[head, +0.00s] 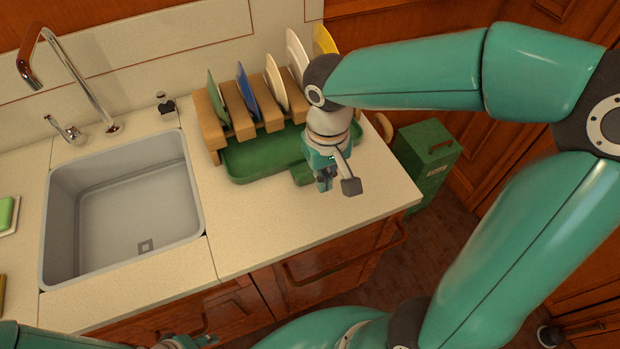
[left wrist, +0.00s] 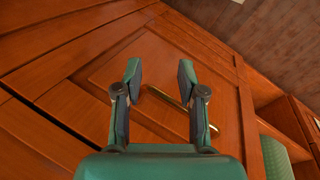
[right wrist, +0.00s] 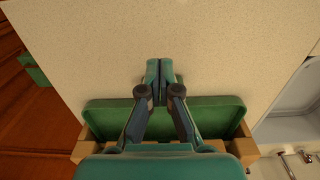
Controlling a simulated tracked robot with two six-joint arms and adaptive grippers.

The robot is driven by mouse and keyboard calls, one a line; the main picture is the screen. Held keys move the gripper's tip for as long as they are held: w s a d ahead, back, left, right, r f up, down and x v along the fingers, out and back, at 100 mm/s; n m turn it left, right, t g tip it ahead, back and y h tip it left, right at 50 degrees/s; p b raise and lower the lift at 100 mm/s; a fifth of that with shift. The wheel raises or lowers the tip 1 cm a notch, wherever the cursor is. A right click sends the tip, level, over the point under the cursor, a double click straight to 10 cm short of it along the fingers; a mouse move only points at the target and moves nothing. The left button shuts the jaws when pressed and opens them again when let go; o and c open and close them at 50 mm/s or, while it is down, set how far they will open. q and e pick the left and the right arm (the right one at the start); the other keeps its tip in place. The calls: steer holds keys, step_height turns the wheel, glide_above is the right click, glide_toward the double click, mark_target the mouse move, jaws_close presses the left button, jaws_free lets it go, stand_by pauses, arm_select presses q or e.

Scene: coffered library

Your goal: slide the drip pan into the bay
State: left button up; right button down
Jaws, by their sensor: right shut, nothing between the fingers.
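The drip pan (head: 250,161) is a shallow green tray on the counter. Its back part lies under the wooden dish rack (head: 214,136), in the bay, and its front sticks out. A green tab (head: 302,175) shows at its front, partly hidden by my right gripper (head: 324,184). That gripper is shut and empty, pointing down at the pan's front. In the right wrist view its fingertips (right wrist: 160,70) reach past the front rim of the pan (right wrist: 108,108). My left gripper (left wrist: 158,85) is open and empty, facing a wooden cabinet front.
Several plates, one of them blue (head: 248,96), stand in the rack. A sink (head: 125,205) with a tap (head: 82,82) is to the left. A green bin (head: 428,155) stands beyond the counter's right end. The counter in front of the pan (head: 270,220) is clear.

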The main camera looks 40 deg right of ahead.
mark_target(315, 187)
step_height(315, 187, down, 5)
steer(key=shift+f, duration=0.15)
steer(key=w, duration=0.1)
steer(key=w+d+p, duration=0.1)
steer(key=w, duration=0.1)
steer(key=shift+w+r, duration=0.15)
steer(key=shift+r, duration=0.05)
arm_select(q)
steer(key=shift+r, duration=0.55)
arm_select(e)
steer(key=shift+w, duration=0.2)
steer(key=shift+w, duration=0.1)
